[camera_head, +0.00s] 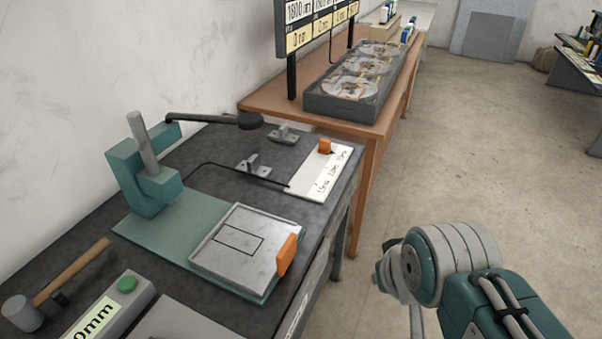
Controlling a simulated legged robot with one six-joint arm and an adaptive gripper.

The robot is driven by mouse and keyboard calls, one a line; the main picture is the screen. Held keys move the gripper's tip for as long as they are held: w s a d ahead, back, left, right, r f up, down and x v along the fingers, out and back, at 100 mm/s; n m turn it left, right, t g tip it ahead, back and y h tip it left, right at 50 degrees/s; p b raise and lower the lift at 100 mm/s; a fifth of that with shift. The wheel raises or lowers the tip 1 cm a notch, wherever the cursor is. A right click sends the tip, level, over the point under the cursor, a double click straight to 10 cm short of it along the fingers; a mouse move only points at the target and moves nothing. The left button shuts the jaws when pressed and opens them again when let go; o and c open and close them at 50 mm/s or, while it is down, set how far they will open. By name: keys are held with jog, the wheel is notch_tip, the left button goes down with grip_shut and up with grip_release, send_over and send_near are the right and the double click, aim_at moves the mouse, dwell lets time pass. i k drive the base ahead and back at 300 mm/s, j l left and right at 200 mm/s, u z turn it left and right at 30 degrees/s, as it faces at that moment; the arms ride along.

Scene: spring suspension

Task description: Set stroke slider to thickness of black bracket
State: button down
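A white plate (318,176) lies on the dark bench's right side. An orange slider knob (325,146) sits at its far end, with handwritten mm marks along the right edge, too small to read surely. Two grey metal brackets, one near (253,167) and one far (284,135), stand left of the plate. No bracket is clearly black; a small dark piece (60,298) lies by the hammer, and I cannot tell what it is. My gripper (405,290) is at the right, over the floor and apart from the bench. Its fingers are not clearly seen.
A teal press (145,180) stands at the bench's back left, with a grey plate (225,262) and orange handle (288,254) in front. A hammer (60,275) and green-button box (110,310) are front left. A brown table (275,100) adjoins behind.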

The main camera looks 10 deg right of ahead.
aim_at(325, 144)
jog(key=k, duration=0.15)
jog(key=i+l, duration=0.15)
jog(key=i+l+u, duration=0.1)
jog(key=l, duration=0.2)
jog(key=i+l+u, duration=0.25)
jog(key=i+l, duration=1.3)
jog(key=l, duration=0.05)
